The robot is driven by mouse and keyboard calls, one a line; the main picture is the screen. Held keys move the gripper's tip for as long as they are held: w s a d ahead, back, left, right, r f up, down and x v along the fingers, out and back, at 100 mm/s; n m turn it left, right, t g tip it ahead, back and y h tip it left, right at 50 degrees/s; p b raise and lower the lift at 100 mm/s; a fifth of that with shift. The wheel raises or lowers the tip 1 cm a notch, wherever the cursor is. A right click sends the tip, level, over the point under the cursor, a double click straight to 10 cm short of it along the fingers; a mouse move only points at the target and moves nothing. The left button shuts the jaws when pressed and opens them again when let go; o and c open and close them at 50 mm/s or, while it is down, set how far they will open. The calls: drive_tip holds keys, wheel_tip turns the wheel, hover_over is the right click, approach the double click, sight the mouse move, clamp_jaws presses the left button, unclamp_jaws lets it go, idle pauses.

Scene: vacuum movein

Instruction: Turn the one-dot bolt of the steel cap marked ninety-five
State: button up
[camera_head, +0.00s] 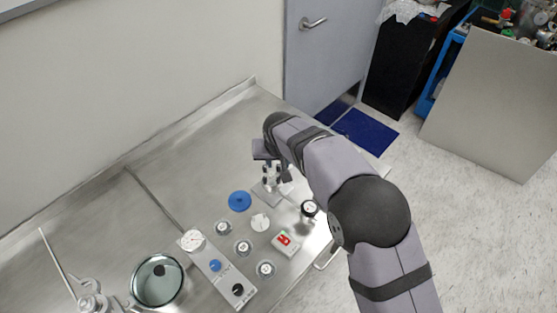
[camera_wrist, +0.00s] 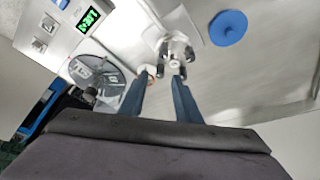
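A shiny steel fitting with dark, bolt-like parts (camera_wrist: 176,50) stands just beyond my fingertips in the wrist view. I cannot read a ninety-five or any dots on it, so I cannot tell whether it is the named cap. My gripper (camera_wrist: 161,74) has its two blue-grey fingers apart, with nothing clearly held between them. The fingertips are close to the fitting's near side; contact cannot be told. In the head view my gripper (camera_head: 271,170) is low over a steel piece on a square plate (camera_head: 267,195), and my arm hides part of that spot.
A blue disc (camera_head: 239,201) lies left of the plate, with a white round piece (camera_head: 261,222) below it. The bench's back left is clear.

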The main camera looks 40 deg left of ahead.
sight(278, 168)
drive_tip(key=shift+p+x, duration=0.4)
drive_tip(key=shift+x, duration=0.8)
clamp_jaws()
drive_tip(key=shift+f+b, duration=0.1)
drive_tip(key=shift+b, duration=0.3)
